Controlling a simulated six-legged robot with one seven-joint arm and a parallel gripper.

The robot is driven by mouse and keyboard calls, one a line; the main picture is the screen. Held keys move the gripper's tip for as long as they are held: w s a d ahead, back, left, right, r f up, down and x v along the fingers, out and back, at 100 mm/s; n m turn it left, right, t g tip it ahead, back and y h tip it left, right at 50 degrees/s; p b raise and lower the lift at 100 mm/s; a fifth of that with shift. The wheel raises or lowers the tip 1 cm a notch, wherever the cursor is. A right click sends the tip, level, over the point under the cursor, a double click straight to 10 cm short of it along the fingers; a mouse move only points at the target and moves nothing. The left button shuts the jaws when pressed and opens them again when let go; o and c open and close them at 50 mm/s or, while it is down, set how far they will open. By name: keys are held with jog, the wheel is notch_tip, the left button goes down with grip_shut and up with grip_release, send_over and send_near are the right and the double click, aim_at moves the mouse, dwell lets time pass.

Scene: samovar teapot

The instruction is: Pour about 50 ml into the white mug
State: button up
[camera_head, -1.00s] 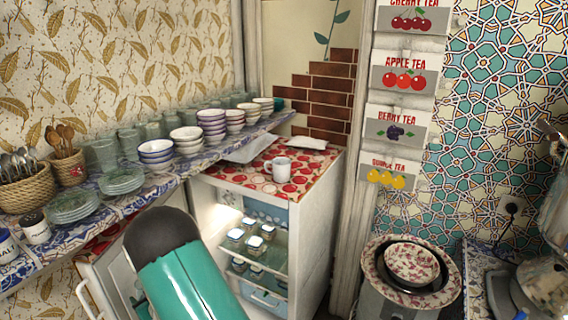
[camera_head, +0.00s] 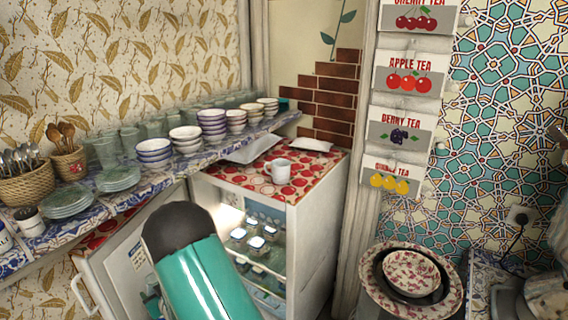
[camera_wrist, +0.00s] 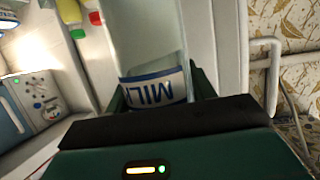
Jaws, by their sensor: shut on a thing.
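The white mug (camera_head: 278,169) stands upright on the red patterned top (camera_head: 250,176) of the small open fridge in the head view. In the wrist view my gripper (camera_wrist: 159,95) is shut on a clear glass milk bottle (camera_wrist: 150,40). Its blue and white MILK label appears upside down in that view, between the dark green fingers. How much milk is in the bottle I cannot tell. In the head view my teal arm is in front of the fridge, and the gripper and bottle do not show there.
The fridge door (camera_head: 125,268) stands open at the left, with small jars (camera_head: 255,243) on the lit shelf. A tiled shelf (camera_head: 145,190) with stacked bowls and glasses runs behind the arm. A patterned bowl (camera_head: 411,273) sits at the lower right.

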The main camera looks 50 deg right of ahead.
jog(key=shift+w+d+f, duration=0.1)
jog(key=shift+w+f, duration=0.05)
jog(key=shift+w, duration=0.05)
jog(key=shift+s+r, duration=0.1)
jog(key=shift+r, duration=0.1)
